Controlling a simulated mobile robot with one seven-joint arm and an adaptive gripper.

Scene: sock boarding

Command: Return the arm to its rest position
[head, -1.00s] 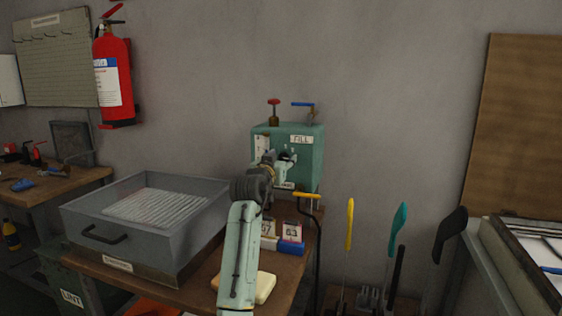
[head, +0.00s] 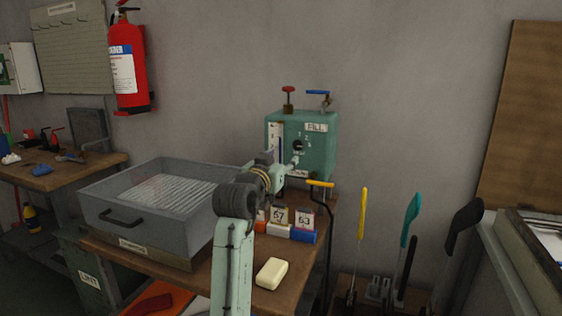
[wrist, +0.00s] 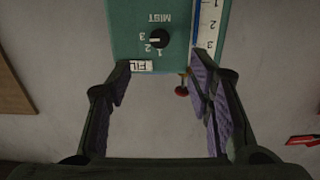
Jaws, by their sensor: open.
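My gripper (wrist: 160,88) is open in the wrist view, with its two purple-padded fingers apart and nothing between them but wall and part of a green box. In the head view my arm rises from the bottom middle and its end points at the green box (head: 318,150), marked FILL; the fingertips are too small there to tell whether they touch it. The green box also shows upside down at the top of the wrist view (wrist: 185,60), with a black knob (wrist: 158,39) marked MIST and a numbered scale (wrist: 207,25).
A grey metal tray (head: 122,232) stands on the wooden bench left of my arm. A cream block (head: 271,273) and several numbered blocks (head: 303,234) lie right of it. Upright tools with yellow (head: 363,212), teal and black handles stand farther right. A red extinguisher (head: 126,62) hangs on the wall.

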